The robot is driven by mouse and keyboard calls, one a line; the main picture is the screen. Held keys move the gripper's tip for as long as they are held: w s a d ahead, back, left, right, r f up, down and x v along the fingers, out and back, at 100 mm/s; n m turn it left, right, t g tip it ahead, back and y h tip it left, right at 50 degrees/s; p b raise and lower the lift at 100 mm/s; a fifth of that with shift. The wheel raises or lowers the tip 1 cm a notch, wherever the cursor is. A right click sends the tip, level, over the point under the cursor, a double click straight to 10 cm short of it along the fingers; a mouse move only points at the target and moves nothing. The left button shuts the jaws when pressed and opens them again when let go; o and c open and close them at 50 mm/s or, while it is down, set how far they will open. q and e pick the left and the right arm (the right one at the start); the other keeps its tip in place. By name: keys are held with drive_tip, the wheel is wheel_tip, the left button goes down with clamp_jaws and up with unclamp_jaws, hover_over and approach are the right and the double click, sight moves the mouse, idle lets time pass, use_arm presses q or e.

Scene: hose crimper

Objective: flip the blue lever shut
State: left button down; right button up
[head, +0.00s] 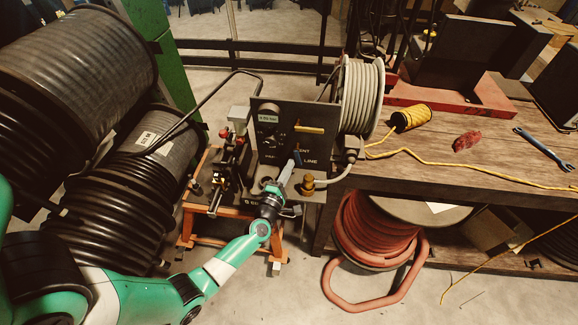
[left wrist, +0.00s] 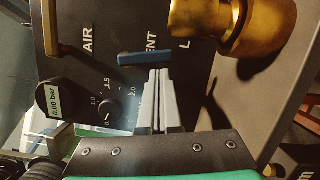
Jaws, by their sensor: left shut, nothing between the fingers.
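The blue lever (head: 297,156) is on the dark panel (head: 267,158) of the crimper, beside the lettering that ends in "ENT". In the left wrist view the blue lever (left wrist: 144,58) lies crosswise just past my fingertips. My left gripper (head: 287,168) is in front of the panel with its fingers together and nothing between them. In the left wrist view the left gripper's fingertips (left wrist: 159,72) come up to the lever's edge; I cannot tell whether they touch it. The lever's mount is partly hidden. My right gripper is not in view.
A yellow lever (head: 310,129) sits above the blue one on the panel. A brass fitting (head: 307,184) stands close to the right of my gripper. A hose reel (head: 361,95) is behind right. The wooden workbench (head: 470,178) is to the right, large black hose spools (head: 112,200) left.

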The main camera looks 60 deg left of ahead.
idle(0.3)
use_arm(q)
drive_tip(key=shift+f+n+b, duration=0.1)
drive_tip(key=shift+n+b, duration=0.2)
drive_tip(key=shift+b, duration=0.05)
drive_tip(key=shift+w+d, duration=0.1)
drive_tip(key=shift+w+d+f+n+y+b, duration=0.1)
drive_tip(key=shift+w+d+n+y+b, duration=0.15)
drive_tip(key=shift+n+b, duration=0.5)
drive_tip(key=n+b, duration=0.1)
drive_tip(key=w+n+b, duration=0.1)
drive_tip(key=b, duration=0.1)
drive_tip(key=shift+d+f+n+y, duration=0.15)
drive_tip(key=shift+d+n+y, duration=0.1)
drive_tip(key=shift+n+y, duration=0.1)
drive_tip(key=shift+w+d+r+n+y+b, duration=0.1)
drive_tip(key=shift+w+r+n+y+b, duration=0.1)
drive_tip(key=shift+n+b, duration=0.25)
drive_tip(key=shift+w+d+r+n+y+b, duration=0.1)
drive_tip(key=shift+n+y+b, duration=0.15)
drive_tip(key=shift+n, duration=0.4)
drive_tip(key=p+v, duration=0.1)
drive_tip(key=v, duration=1)
drive_tip(key=shift+s+d, duration=0.2)
drive_tip(key=shift+d, duration=0.05)
